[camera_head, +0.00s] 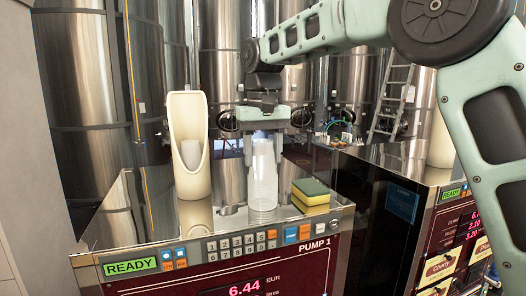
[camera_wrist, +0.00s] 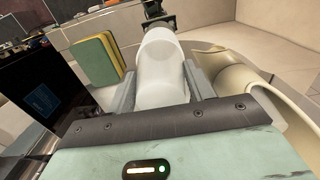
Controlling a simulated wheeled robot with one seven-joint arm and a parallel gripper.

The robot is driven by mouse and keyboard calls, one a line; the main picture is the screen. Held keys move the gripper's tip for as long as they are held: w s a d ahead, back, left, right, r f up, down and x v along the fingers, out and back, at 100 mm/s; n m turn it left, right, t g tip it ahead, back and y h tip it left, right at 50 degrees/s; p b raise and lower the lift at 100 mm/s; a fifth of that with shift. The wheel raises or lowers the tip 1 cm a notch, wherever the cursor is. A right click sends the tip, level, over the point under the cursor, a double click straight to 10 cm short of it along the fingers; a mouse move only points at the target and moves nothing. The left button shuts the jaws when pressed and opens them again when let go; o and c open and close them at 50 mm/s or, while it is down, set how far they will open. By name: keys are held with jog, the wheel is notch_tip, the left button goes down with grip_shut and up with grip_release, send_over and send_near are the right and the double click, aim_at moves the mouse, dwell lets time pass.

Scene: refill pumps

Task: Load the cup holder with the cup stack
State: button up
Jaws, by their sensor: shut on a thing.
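The cup stack (camera_head: 263,175) is tall, translucent white and upright over the top of pump 1. My gripper (camera_head: 263,150) is shut on the cup stack, one finger on each side near its upper part. In the wrist view the cup stack (camera_wrist: 162,75) sits between my gripper's fingers (camera_wrist: 163,85). I cannot tell whether the stack's base touches the surface.
A yellow and green sponge (camera_head: 311,193) lies right of the stack. A small metal cup (camera_head: 229,190) stands between holder and stack. Pump 1's keypad (camera_head: 238,244) is along the front edge. Steel tanks (camera_head: 225,60) stand behind. A second pump (camera_head: 415,175) is at right.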

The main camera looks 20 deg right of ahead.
jog(key=shift+f, duration=0.15)
jog(key=o, duration=1.4)
notch_tip(320, 180, up, 12)
jog(key=shift+f+b, duration=0.15)
jog(key=shift+b, duration=0.25)
jog(key=shift+r, duration=0.3)
